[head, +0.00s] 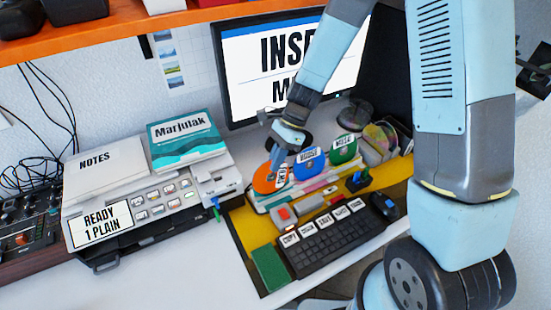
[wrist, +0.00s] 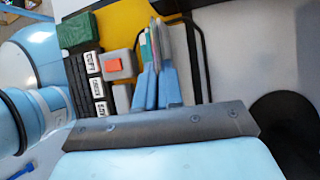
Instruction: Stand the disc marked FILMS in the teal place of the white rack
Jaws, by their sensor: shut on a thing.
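An orange disc (head: 263,182) stands upright at the left end of the disc row on the desk, and its white label is partly covered by my fingers, so I cannot read it fully. My gripper (head: 276,170) is shut on this disc from above. In the wrist view my two blue fingers (wrist: 155,88) are close together, with thin edges between and beside them. A blue disc (head: 308,163) and a green disc (head: 343,150) stand to the right, their labels too small to read surely. The white rack (head: 318,184) lies low under and in front of them; its teal place is not clear.
A black keyboard (head: 335,240), a grey box with a red top (head: 283,214) and a green block (head: 269,268) lie in front on the yellow mat (head: 240,222). The monitor (head: 285,60) stands behind. A printer (head: 150,205) with a teal Marjulak box (head: 187,140) is left.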

